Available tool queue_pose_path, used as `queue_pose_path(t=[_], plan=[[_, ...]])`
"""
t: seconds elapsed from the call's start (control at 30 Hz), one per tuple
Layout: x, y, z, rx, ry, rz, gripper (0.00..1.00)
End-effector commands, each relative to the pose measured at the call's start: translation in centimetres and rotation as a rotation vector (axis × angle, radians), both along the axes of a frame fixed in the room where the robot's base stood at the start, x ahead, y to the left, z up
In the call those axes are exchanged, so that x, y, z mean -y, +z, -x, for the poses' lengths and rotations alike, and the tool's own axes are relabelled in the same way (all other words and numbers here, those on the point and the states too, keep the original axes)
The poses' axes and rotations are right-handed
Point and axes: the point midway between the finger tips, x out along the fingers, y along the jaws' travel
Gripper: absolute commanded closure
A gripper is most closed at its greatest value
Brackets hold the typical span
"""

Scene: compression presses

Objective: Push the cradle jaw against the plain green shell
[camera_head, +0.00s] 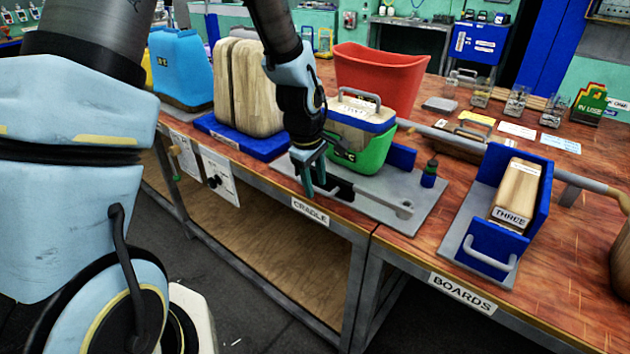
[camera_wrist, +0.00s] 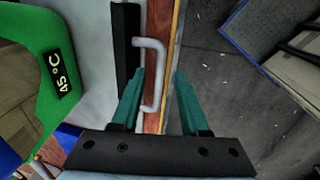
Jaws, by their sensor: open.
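The green shell (camera_head: 372,158) stands in the press labelled CRADLE, with wood and a blue band above it. Its side carries a dark "45 °C" strip, also seen on the shell in the wrist view (camera_wrist: 37,62). The cradle jaw, a black bar (camera_wrist: 124,45) with a pale grey U-shaped handle (camera_wrist: 155,75), is on the grey plate near the table's front edge, apart from the shell. My gripper (camera_head: 312,178) is open at the front of the cradle. In the wrist view its teal fingertips (camera_wrist: 160,78) lie either side of the handle; contact is unclear.
A blue fixed block (camera_head: 403,156) is behind the shell. A small dark-capped blue post (camera_head: 429,173) stands on the plate's right. The BOARDS press (camera_head: 487,247) is further right, a tall wooden piece on a blue base (camera_head: 237,140) left, and a red bin (camera_head: 385,80) behind.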

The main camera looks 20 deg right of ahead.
Motion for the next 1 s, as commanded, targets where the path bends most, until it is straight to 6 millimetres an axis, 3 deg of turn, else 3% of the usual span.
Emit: queue_pose_path(t=[0.07,0.43,0.87,1.0], plan=[[0.0,0.0,0.0,0.000,0.000,0.000,0.59],[0.0,0.0,0.0,0.000,0.000,0.000,1.00],[0.1,0.0,-0.1,0.000,-0.001,0.000,1.00],[1.7,0.0,-1.0,0.002,-0.002,0.001,1.00]])
